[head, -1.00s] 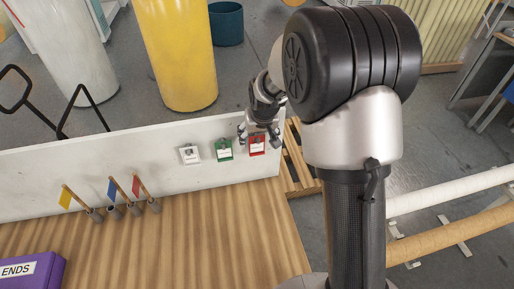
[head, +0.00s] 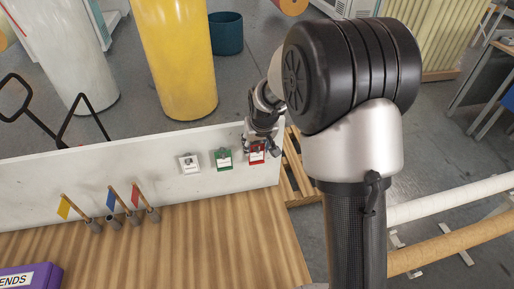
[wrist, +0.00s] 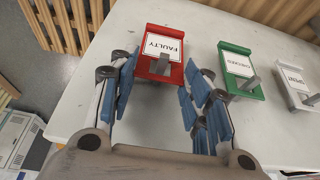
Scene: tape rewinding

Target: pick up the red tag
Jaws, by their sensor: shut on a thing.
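The red tag (head: 257,158) is at the right end of a row of tags on the white panel, its upper part hidden by my gripper in the head view. In the wrist view the red tag (wrist: 163,45) shows a white label reading FAULTY and a grey peg at its lower part. My gripper (head: 258,146) is at the tag. In the wrist view my gripper (wrist: 160,66) has one blue-padded finger at each side edge of the tag and is shut on it. The tag still lies against the panel by the peg.
A green tag (head: 223,160) and a white tag (head: 189,164) hang to the left on the white panel (head: 110,180). Several small flags (head: 112,200) stand on the wooden table (head: 200,245). A yellow cylinder (head: 178,60) stands behind the panel.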

